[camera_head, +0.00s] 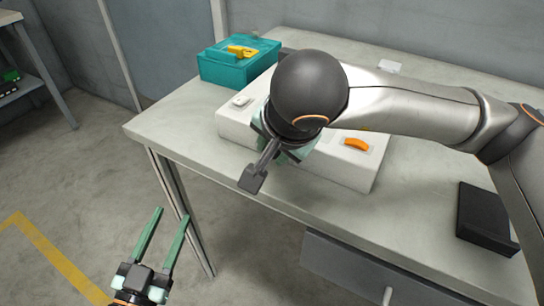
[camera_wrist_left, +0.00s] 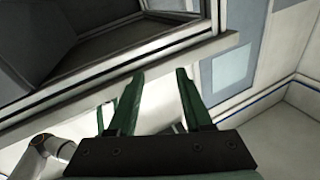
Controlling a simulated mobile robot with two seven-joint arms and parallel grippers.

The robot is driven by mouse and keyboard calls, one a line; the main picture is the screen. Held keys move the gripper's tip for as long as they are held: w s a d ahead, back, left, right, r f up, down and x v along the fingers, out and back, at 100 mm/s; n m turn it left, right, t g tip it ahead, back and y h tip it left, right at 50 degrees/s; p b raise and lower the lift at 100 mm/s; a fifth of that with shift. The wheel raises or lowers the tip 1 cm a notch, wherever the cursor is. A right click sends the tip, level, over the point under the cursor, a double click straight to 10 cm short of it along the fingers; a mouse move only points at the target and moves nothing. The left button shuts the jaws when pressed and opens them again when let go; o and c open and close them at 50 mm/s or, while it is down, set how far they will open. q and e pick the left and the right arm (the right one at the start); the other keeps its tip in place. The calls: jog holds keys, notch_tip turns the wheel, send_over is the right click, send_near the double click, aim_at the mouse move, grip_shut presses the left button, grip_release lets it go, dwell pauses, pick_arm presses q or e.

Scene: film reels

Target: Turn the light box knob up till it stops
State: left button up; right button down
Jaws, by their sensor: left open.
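The white light box (camera_head: 340,183) lies on the table in the head view. A small white piece (camera_head: 241,100) sits on its left end, and an orange control (camera_head: 356,143) sits on its right part. I cannot tell whether either is the knob. My right arm reaches in from the right, and its wrist hides the middle of the box. Greenish parts of my right gripper (camera_head: 292,152) show under the wrist; its fingertips are hidden. My left gripper (camera_head: 172,213) is open and empty, off the table's front left; it also shows in the left wrist view (camera_wrist_left: 159,73).
A black object (camera_head: 485,217) lies at the right. The table (camera_head: 185,122) is bare left of the light box. A shelf (camera_head: 35,65) stands far left.

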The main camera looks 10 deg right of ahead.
jog(key=shift+s+f+y+b, duration=0.15)
jog(key=shift+y+b, duration=0.15)
jog(key=shift+b, duration=0.55)
jog(key=shift+d+t+b, duration=0.1)
jog(key=shift+t+b, duration=0.3)
jog(key=shift+b, duration=0.3)
pick_arm(q)
jog(key=s+d+r+m+t+h, duration=0.1)
jog(key=s+r+m+t+h, duration=0.1)
jog(key=r+h, duration=0.3)
jog(key=s+r+m+t+h, duration=0.1)
jog(key=s+r+m+h, duration=0.3)
jog(key=r, duration=0.5)
jog(key=shift+s+d+r+m+t+h, duration=0.4)
jog(key=shift+s+m, duration=0.25)
jog(key=shift+m, duration=0.05)
jog(key=shift+f, duration=0.1)
pick_arm(e)
jog(key=c, duration=0.6)
grip_release()
jog(key=shift+r, duration=0.25)
